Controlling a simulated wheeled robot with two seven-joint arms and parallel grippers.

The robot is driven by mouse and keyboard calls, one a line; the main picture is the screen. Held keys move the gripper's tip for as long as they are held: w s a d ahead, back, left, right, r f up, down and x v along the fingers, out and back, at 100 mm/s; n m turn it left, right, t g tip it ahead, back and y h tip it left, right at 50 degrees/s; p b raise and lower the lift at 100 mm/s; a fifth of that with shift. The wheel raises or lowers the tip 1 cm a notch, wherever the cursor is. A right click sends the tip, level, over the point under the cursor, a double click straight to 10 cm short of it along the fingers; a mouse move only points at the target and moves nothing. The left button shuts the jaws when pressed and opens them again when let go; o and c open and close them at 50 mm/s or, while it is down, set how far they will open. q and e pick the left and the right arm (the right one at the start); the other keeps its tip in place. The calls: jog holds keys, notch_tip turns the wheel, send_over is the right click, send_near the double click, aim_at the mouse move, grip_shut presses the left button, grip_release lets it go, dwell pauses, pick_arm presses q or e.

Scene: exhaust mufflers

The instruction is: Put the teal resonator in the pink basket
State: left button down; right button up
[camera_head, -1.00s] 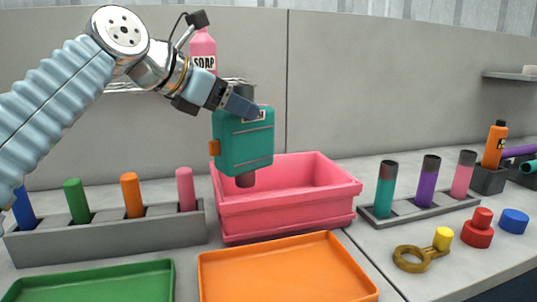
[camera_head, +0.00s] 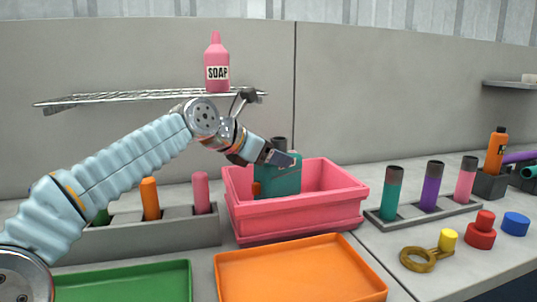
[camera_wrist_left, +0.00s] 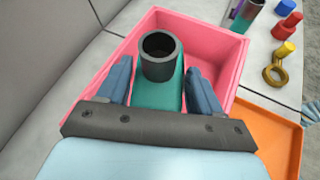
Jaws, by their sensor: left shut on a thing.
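The teal resonator (camera_head: 280,181) is a boxy teal body with a dark pipe end on top and an orange part on its left side. It is upright, with its lower part inside the pink basket (camera_head: 298,222). Whether it touches the basket floor is hidden. My left gripper (camera_head: 283,159) is shut on the resonator's upper part. In the left wrist view, the resonator (camera_wrist_left: 158,92) sits between the two blue fingers, with the basket (camera_wrist_left: 222,42) around it. My right gripper is not in view.
An orange tray (camera_head: 300,275) and a green tray (camera_head: 125,283) lie in front. A grey rack (camera_head: 150,237) with coloured pegs stands left of the basket, and a rack of tubes (camera_head: 425,211) stands right. A soap bottle (camera_head: 217,65) is on a wire shelf (camera_head: 150,97) behind.

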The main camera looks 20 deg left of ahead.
pick_arm(q)
jog(key=c, duration=0.6)
grip_release()
jog(key=shift+f, duration=0.1)
jog(key=o, duration=0.4)
jog(key=shift+o, duration=0.2)
jog(key=shift+s+r, duration=0.1)
jog(key=shift+r, duration=0.1)
jog(key=b+v, duration=0.2)
jog(key=v, duration=1)
